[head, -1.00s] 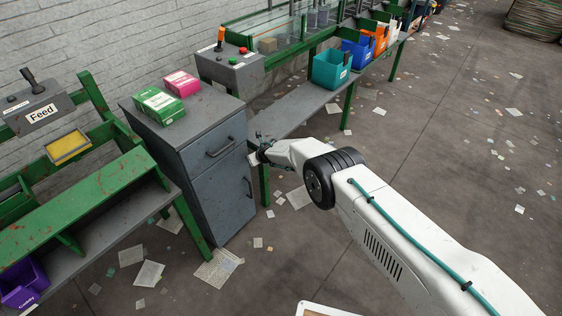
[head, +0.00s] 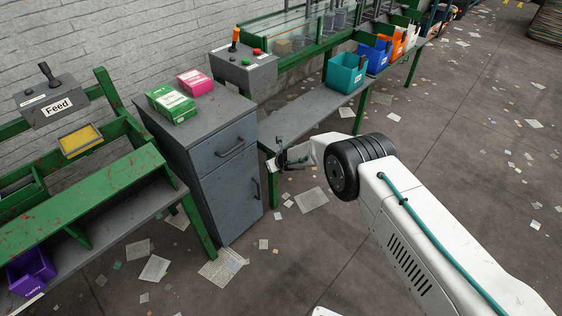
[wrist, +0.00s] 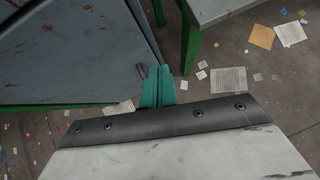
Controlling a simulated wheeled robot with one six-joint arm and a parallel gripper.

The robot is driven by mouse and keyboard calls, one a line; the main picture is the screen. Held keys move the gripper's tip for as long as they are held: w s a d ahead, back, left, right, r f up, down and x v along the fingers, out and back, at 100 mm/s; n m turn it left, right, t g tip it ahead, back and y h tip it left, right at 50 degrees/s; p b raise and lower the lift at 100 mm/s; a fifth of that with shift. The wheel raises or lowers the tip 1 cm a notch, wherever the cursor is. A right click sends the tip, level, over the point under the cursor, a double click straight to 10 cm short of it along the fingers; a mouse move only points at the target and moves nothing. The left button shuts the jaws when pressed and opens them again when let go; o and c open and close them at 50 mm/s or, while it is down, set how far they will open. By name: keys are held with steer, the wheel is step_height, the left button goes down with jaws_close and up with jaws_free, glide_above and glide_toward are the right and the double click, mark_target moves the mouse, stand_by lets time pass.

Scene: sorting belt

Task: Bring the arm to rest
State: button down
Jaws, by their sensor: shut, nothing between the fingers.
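My gripper (head: 277,163) is at the end of my white arm, to the right of the grey cabinet (head: 228,183) and below its top. In the wrist view its teal fingers (wrist: 158,84) are together with nothing between them. A grey panel fills the upper left of that view, and its gap to the fingers is hard to judge. The floor with loose papers shows beyond the fingers.
A green box (head: 171,103) and a pink box (head: 195,82) lie on the cabinet. A green-framed bench with a purple bin (head: 31,270) stands at left. The sorting belt with a teal bin (head: 345,73) runs behind. Open floor (head: 470,150) lies at right.

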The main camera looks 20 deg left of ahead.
steer(key=s+d+r+m+h, duration=0.2)
steer(key=d+m+h, duration=0.1)
steer(key=d+m, duration=0.4)
steer(key=s+d+r+m+h, duration=0.2)
steer(key=d+m, duration=0.4)
steer(key=d, duration=0.3)
steer(key=s+d+r+m+g+h, duration=0.2)
steer(key=d+r+m, duration=0.6)
steer(key=d+r, duration=0.3)
steer(key=s+d+r+m+g+h, duration=0.1)
steer(key=s+d+r+m+h, duration=0.2)
steer(key=d+r+m, duration=0.65)
steer(key=s+d+r+m+g, duration=0.1)
steer(key=s+d+r+m, duration=0.3)
steer(key=s+d+r, duration=0.4)
steer(key=s+d+r+m+g, duration=0.2)
steer(key=s+d+r+m, duration=0.25)
steer(key=d+r, duration=0.35)
steer(key=s+d+r+m+t+y, duration=0.1)
steer(key=s+d+r+m, duration=0.3)
steer(key=s, duration=0.7)
steer(key=s+d+r+m+t+y, duration=0.1)
steer(key=s+d+r+m, duration=0.3)
steer(key=s+r, duration=0.5)
steer(key=shift+s+d+r+t+y, duration=0.15)
steer(key=shift+s+d+t+y, duration=0.15)
steer(key=shift+s+d, duration=1)
